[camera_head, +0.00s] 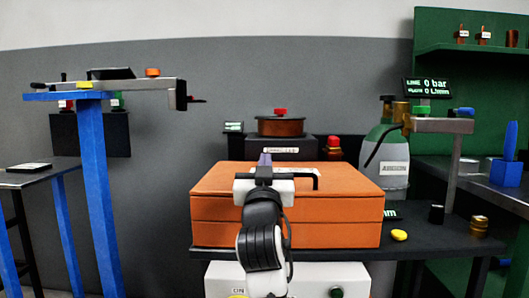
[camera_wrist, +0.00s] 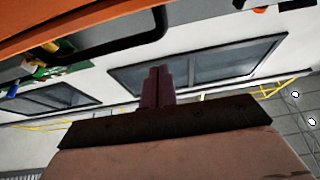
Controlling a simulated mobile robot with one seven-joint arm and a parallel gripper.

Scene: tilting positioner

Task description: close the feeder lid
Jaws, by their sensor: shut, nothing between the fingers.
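The feeder appears to be the large orange box (camera_head: 225,232), with a horizontal seam across its front. Its upper part, which looks like the lid (camera_head: 215,182), seems to lie level on the lower part. A thin black handle (camera_head: 316,181) shows on the top, partly hidden by my wrist. My gripper (camera_head: 264,158) is shut and empty, in front of or over the top of the box. In the wrist view its fingers (camera_wrist: 157,82) are together, apart from the orange surface (camera_wrist: 60,25) and the black handle (camera_wrist: 158,28). I cannot tell whether it touches the box.
The box stands on a dark table (camera_head: 430,234). A yellow object (camera_head: 399,235) and small cylinders (camera_head: 478,227) lie to its right. A gas cylinder (camera_head: 393,165), a spool (camera_head: 281,126) and a red button (camera_head: 333,147) stand behind. A blue stand (camera_head: 95,170) is at left.

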